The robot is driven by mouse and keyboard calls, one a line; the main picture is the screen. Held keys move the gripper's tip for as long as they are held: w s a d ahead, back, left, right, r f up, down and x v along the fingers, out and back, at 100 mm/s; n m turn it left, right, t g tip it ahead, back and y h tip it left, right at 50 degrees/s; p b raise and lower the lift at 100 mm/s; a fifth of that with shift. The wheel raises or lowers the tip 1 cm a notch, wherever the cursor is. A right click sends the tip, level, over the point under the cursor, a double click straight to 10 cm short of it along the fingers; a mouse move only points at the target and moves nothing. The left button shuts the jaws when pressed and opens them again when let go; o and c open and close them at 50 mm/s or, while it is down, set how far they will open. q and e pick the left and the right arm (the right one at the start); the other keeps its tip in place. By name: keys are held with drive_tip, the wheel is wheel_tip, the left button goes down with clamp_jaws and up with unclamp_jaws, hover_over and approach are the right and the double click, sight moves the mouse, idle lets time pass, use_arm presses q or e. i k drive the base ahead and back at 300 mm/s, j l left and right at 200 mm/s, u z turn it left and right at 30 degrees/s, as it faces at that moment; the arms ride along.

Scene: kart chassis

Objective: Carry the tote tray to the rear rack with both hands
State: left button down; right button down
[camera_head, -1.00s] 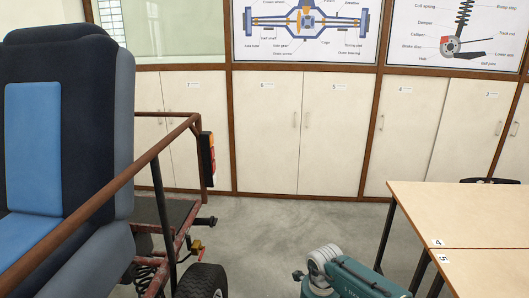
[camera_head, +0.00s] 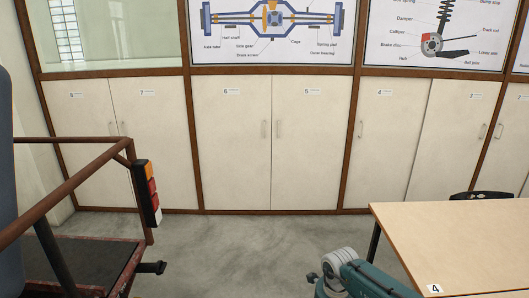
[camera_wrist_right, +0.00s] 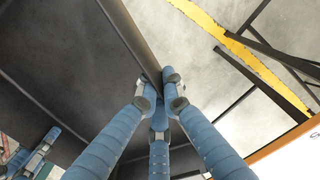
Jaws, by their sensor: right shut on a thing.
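The tote tray (camera_wrist_right: 60,70) shows only in the right wrist view, as a large dark grey surface with a raised rim; it is outside the head view. My right gripper (camera_wrist_right: 162,85), with blue fingers, is shut on the tray's rim. My left gripper (camera_wrist_right: 32,152) shows partly at the lower left of that view; its fingertips are unclear. In the head view, the rear rack (camera_head: 85,262) is a dark flat platform at the lower left, behind the kart seat. Neither gripper shows in the head view.
A rusty rail (camera_head: 70,190) and a tail light (camera_head: 148,192) stand beside the rack. A wooden table (camera_head: 460,240) is at the right. Bare floor (camera_head: 235,245) lies between them, up to the cabinets (camera_head: 235,140). A yellow stripe (camera_wrist_right: 235,55) shows beneath the tray.

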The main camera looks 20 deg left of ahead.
sight(58, 244)
drive_tip(key=i+l+u, duration=0.15)
drive_tip(key=i, duration=0.85)
drive_tip(key=i+u, duration=0.25)
drive_tip(key=i, duration=0.75)
drive_tip(key=i+u, duration=0.25)
drive_tip(key=i, duration=0.75)
drive_tip(key=i+u, duration=0.45)
drive_tip(key=i+l+u, duration=0.1)
drive_tip(key=i+u, duration=0.7)
drive_tip(key=i+j+u, duration=0.1)
drive_tip(key=u, duration=0.25)
drive_tip(key=i+l+u, duration=0.15)
drive_tip(key=i+u, duration=0.2)
drive_tip(key=i+j+u, duration=0.1)
drive_tip(key=i+u, duration=0.25)
drive_tip(key=i, duration=0.15)
drive_tip(key=i+u, duration=0.35)
drive_tip(key=i, duration=1.15)
drive_tip(key=i+u, duration=0.2)
drive_tip(key=u, duration=0.6)
